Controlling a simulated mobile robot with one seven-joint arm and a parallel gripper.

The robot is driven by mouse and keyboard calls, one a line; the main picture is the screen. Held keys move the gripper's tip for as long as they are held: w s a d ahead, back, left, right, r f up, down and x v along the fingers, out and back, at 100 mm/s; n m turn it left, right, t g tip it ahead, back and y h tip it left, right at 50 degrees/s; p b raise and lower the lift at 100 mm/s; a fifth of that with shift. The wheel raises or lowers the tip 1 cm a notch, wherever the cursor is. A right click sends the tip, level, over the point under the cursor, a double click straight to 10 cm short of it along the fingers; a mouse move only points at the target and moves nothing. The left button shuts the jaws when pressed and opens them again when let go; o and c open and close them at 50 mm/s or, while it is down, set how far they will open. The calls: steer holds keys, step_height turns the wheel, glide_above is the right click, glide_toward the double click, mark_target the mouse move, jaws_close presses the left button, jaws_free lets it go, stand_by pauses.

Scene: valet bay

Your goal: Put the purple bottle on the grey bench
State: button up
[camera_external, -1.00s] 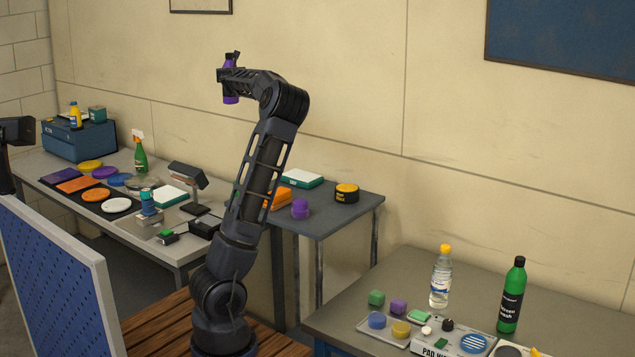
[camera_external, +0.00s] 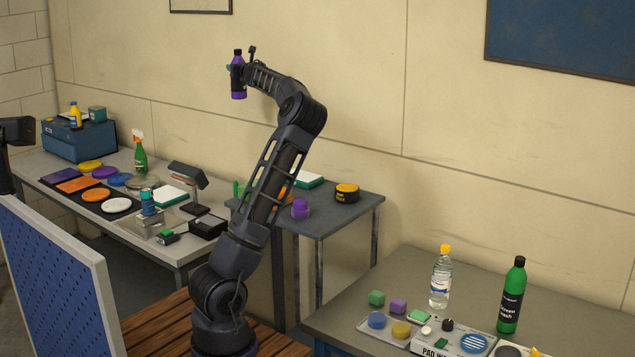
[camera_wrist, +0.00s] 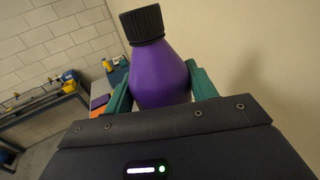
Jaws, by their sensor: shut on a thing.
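The purple bottle (camera_external: 238,91), with a black cap and dark label, is held high in the air in front of the wall. My gripper (camera_external: 236,71) is shut on it, and the bottle looks upright. In the wrist view the purple bottle (camera_wrist: 160,78) stands between the two green fingers of my gripper (camera_wrist: 162,88), and its lower part is hidden. A long light-grey bench (camera_external: 80,205) runs along the left. A smaller dark-grey table (camera_external: 335,215) stands behind my arm. A third grey-topped table (camera_external: 395,275) is at the lower right. The bottle is apart from all three.
The left bench carries a blue box (camera_external: 78,142), a green spray bottle (camera_external: 140,155), coloured pads and a lamp-like device (camera_external: 188,180). The small table holds a purple object (camera_external: 300,210) and a black-yellow tin (camera_external: 346,193). The right table holds a green bottle (camera_external: 511,298) and a clear bottle (camera_external: 441,278).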

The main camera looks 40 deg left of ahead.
steer(key=w+a+n+g+y, duration=0.2)
steer(key=w+a+n+g, duration=0.2)
steer(key=n+g, duration=0.5)
steer(key=s+a+f+n+g+h, duration=0.35)
steer(key=s+n+g+h, duration=0.3)
steer(key=s+g, duration=0.5)
step_height(320, 180, down, 44)
steer(key=w+g, duration=0.1)
steer(key=shift+w+a+f, duration=0.15)
steer(key=shift+w+a, duration=0.05)
steer(key=shift+a, duration=0.2)
stand_by(0.8)
steer(key=shift+f+m, duration=0.1)
steer(key=shift+m, duration=0.15)
steer(key=o, duration=1.3)
